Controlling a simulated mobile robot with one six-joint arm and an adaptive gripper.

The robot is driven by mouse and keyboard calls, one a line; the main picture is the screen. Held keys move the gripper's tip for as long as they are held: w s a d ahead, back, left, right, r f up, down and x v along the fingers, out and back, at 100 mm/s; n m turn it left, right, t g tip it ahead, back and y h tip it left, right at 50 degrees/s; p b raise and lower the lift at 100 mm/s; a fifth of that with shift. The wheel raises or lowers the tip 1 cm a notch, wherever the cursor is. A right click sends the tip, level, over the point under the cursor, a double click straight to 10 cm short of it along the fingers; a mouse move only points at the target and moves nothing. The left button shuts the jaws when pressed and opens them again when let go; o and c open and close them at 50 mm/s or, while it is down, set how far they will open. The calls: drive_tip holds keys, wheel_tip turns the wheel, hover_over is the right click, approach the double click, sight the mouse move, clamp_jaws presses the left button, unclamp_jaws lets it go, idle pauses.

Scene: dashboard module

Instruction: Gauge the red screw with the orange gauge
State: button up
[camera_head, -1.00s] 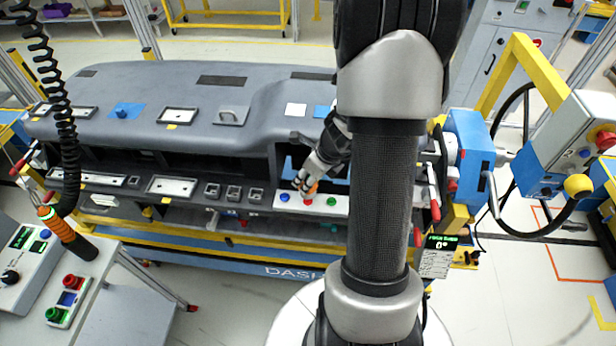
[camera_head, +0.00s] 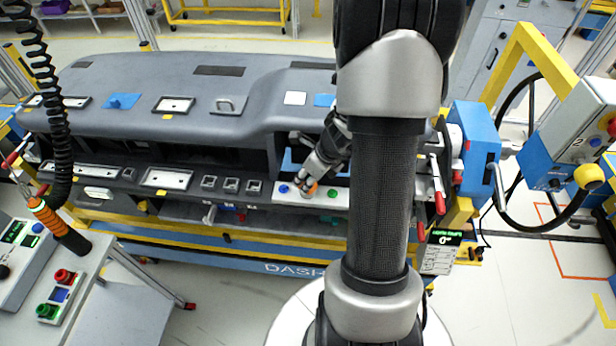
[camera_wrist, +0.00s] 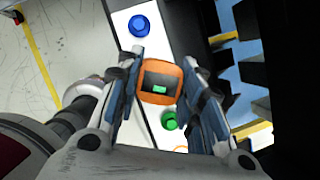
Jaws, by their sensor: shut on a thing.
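My gripper (camera_head: 309,187) is shut on the orange gauge (camera_wrist: 174,72), which sits between the two fingers in the wrist view (camera_wrist: 160,80). The gauge has a squarish orange body with a dark recess and a small green patch inside. In the head view my gripper is low over the white strip (camera_head: 340,200), between the blue screw (camera_head: 284,188) and the green screw (camera_head: 332,193). The wrist view shows the blue screw (camera_wrist: 139,26) and the green screw (camera_wrist: 169,120) on either side of the gauge. The red screw is hidden; I cannot tell whether the gauge touches it.
The grey dashboard (camera_head: 150,90) fills the space behind the strip. A blue clamp unit (camera_head: 471,150) with red-tipped levers stands to the right. A button box (camera_head: 62,290) is at the lower left, below a hanging orange-handled tool (camera_head: 58,228).

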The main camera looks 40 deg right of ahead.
drive_tip(key=shift+f, duration=0.2)
idle(0.6)
drive_tip(key=o, duration=1.2)
